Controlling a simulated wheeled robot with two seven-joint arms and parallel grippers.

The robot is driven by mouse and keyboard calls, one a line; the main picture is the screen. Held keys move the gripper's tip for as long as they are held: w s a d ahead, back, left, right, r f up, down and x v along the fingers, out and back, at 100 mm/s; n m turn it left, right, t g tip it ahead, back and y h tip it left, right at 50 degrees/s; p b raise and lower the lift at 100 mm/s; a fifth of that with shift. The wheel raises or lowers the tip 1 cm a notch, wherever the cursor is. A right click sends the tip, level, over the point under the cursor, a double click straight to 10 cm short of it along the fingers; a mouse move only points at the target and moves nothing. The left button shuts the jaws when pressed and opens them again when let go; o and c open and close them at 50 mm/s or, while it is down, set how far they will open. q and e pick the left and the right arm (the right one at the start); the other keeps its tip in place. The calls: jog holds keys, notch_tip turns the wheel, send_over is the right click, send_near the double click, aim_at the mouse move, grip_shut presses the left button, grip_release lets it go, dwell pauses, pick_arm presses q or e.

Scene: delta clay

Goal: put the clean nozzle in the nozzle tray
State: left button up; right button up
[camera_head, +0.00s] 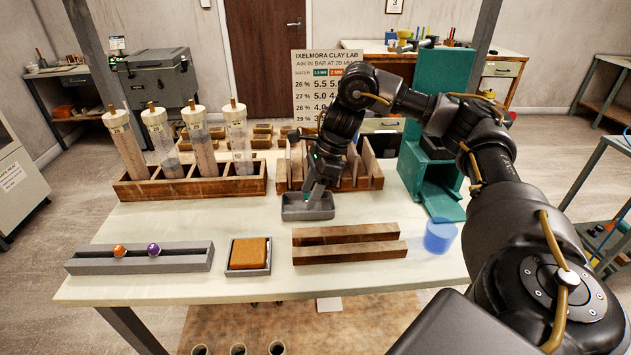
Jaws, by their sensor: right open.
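My right gripper (317,196) points down over a small grey tray (308,213) near the middle of the table, its fingertips at or just inside the rim. It is open. I cannot make out a nozzle between the fingers or inside the tray; the gripper and rim hide part of it. A long grey tray (185,264) lies at the front left. An orange round piece (119,250) and a purple one (154,249) sit on it; they may be nozzles. I cannot tell which tray is the nozzle tray. My left gripper is not in view.
An orange sponge (248,253) sits in a grey holder. Two wooden bars (345,243) and a blue translucent cup (439,236) stand to its right. A wooden rack (230,186) holds clay tubes. A teal stand (433,180) is beside my right arm.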

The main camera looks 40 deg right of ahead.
pick_arm(q)
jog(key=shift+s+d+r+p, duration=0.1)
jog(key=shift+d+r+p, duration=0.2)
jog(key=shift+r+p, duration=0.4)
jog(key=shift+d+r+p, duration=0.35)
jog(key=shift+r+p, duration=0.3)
jog(key=shift+p, duration=0.1)
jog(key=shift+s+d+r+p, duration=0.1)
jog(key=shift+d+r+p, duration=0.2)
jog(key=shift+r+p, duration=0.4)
pick_arm(e)
jog(key=v, duration=1)
jog(key=shift+r, duration=0.25)
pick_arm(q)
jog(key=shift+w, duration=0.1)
